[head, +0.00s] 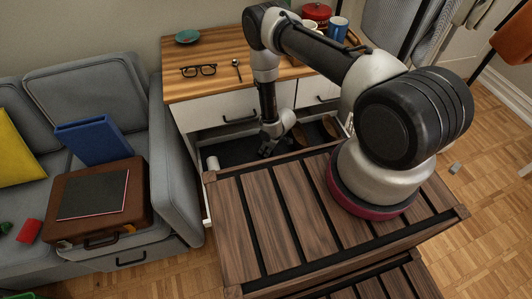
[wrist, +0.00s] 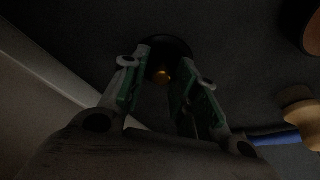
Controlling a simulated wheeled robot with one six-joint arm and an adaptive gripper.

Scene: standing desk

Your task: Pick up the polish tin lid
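My gripper (head: 268,150) reaches down into the open drawer of the white cabinet in the head view. In the wrist view my gripper (wrist: 166,84) is open, with its two green-padded fingers apart. A dark round thing, likely the polish tin lid (wrist: 178,46), lies on the drawer floor just ahead of and between the fingertips. A small gold spot (wrist: 162,76) shows at its near side. The picture is dark, and I cannot tell whether the fingers touch it. In the head view my arm and gripper hide it.
The drawer (head: 235,150) also holds brown items (head: 330,126) at its right and a white roll (head: 212,162) at its left. In the wrist view a pale wooden knob (wrist: 300,106) and a blue strip (wrist: 274,136) lie to the right. The drawer wall (wrist: 50,75) runs along the left.

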